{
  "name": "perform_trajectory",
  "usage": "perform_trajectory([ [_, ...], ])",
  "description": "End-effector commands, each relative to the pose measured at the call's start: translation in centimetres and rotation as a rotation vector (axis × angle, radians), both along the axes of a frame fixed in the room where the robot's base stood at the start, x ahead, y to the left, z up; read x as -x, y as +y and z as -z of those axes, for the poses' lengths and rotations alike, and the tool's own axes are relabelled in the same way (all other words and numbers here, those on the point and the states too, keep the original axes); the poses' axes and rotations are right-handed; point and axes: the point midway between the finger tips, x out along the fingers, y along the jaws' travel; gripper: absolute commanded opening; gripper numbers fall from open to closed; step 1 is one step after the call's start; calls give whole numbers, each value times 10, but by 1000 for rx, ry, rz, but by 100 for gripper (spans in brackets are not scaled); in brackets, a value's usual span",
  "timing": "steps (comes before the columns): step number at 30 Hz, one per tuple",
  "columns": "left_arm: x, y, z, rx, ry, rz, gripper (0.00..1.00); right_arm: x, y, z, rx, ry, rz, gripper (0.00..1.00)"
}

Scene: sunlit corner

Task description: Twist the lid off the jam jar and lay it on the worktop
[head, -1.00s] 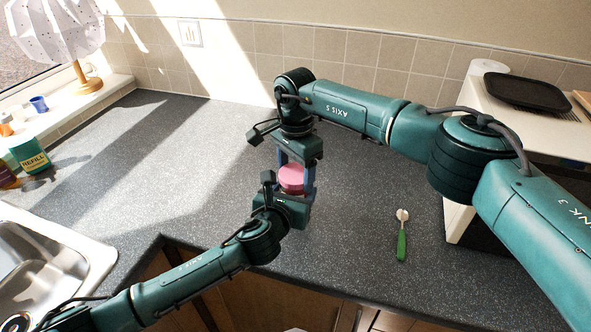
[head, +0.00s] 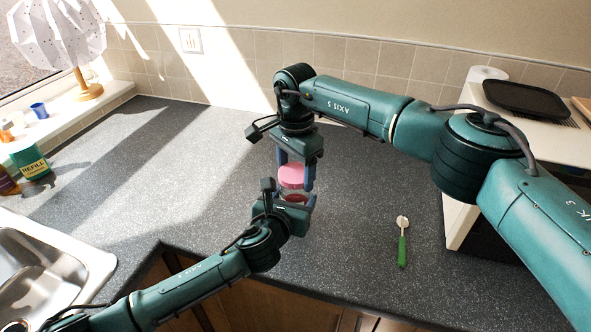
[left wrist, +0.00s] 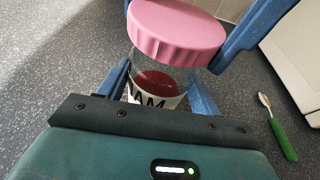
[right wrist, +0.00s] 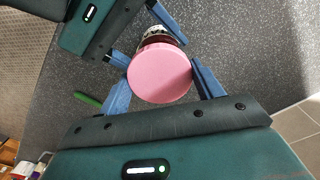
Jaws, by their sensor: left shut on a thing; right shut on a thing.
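The pink lid (head: 291,175) is off the jam jar (head: 296,198) and sits a little above it, with a gap between them. The left wrist view shows the lid (left wrist: 178,35) above the glass jar, its label and the dark red jam (left wrist: 156,84) in its open mouth. My right gripper (right wrist: 160,78) is shut on the lid from above. My left gripper (left wrist: 160,92) is shut on the jar's sides. The lower part of the jar is hidden by my left gripper, so I cannot tell whether it touches the worktop (head: 190,185).
A green-handled brush (head: 402,245) lies on the worktop to the right. A sink (head: 45,260) is at the left, with a green refill tub (head: 28,158) behind it. A white unit with a black tray (head: 525,98) stands at right. The worktop between is largely clear.

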Motion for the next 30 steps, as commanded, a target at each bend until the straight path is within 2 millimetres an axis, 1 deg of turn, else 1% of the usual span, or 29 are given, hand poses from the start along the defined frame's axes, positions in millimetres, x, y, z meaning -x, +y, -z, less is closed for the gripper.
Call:
perform_trajectory([
  [2, 0, 0, 1, -2, 2, -1, 1, 0, 0, -1, -1, -1, 0, 38],
  [5, 0, 0, 1, -2, 2, -1, 1, -1, 0, -9, -1, -3, 0, 38],
  [12, 0, 0, 1, -2, 2, -1, 1, 0, 0, -37, -1, -2, 0, 38],
  [19, 0, 0, 1, -2, 2, -1, 1, 0, 0, -40, 0, 0, 0, 38],
  [20, 0, 0, 1, -2, 2, -1, 65, 0, 0, -40, 0, 0, 0, 38],
  [27, 0, 0, 0, -1, 1, -1, 85, 0, 0, -40, 0, 0, 0, 38],
  [29, 0, 0, 0, -1, 1, -1, 90, 0, 0, -40, 0, 0, 0, 38],
  [30, 0, 0, 0, 0, 1, 0, 90, 0, 0, -40, 0, 0, 0, 38],
])
